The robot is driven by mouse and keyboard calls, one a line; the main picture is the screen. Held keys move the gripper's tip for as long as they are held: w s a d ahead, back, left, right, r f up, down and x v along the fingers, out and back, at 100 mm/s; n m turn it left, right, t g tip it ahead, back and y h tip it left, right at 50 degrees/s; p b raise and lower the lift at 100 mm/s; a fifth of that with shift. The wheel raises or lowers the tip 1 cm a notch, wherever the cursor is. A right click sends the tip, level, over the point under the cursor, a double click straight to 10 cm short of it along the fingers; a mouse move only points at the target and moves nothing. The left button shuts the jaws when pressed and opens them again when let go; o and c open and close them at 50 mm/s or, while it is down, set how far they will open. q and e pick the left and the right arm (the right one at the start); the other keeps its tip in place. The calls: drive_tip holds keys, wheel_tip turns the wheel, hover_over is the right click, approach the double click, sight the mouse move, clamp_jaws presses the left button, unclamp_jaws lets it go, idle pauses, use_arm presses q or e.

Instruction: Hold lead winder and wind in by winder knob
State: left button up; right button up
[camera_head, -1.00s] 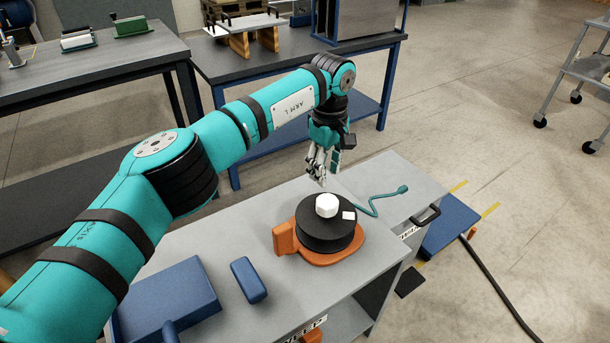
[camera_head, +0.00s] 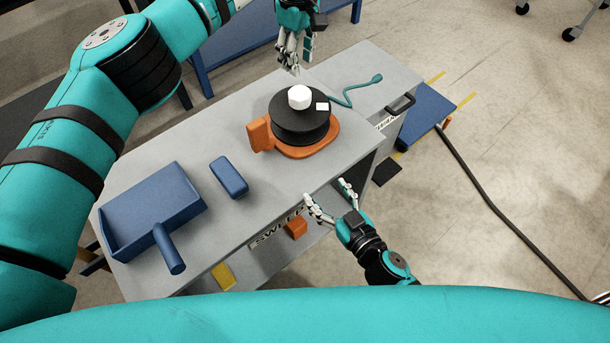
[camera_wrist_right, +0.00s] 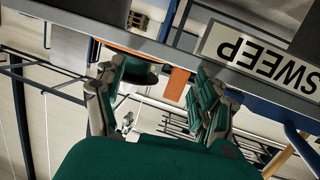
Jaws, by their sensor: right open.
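The lead winder is an orange frame (camera_head: 318,147) with a block-like grip (camera_head: 260,133) on its left and a black spool (camera_head: 297,125). It sits on the grey bench top. The white winder knob (camera_head: 300,96) stands on the spool. A teal lead (camera_head: 350,93) runs off to the right. My left gripper (camera_head: 295,70) hangs just behind the winder, apart from it; its finger gap is unclear. My right gripper (camera_head: 327,192) is open and empty at the bench's front edge, below the winder. In the right wrist view, part of the orange frame (camera_wrist_right: 178,84) shows between the fingers.
A blue dustpan (camera_head: 150,208) and a blue block (camera_head: 229,177) lie on the bench left of the winder. The lower shelf holds an orange block (camera_head: 296,228) and a yellow item (camera_head: 223,276). A "SWEEP" label (camera_wrist_right: 262,62) is on the bench front.

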sight(260, 131)
drive_tip(key=a+r+y, duration=0.1)
drive_tip(key=a+r, duration=0.1)
drive_tip(key=a+r+n+y, duration=0.1)
drive_tip(key=r, duration=0.2)
drive_tip(key=a+r+y, duration=0.1)
drive_tip(key=a+r, duration=0.1)
drive_tip(key=r, duration=0.1)
drive_tip(key=shift+w+a+r+t+y, duration=0.1)
drive_tip(key=shift+w+a+t+y, duration=0.2)
drive_tip(key=shift+w+a+y, duration=0.1)
drive_tip(key=x, duration=1.6)
drive_tip(key=shift+w+a, duration=0.15)
drive_tip(key=shift+w, duration=0.15)
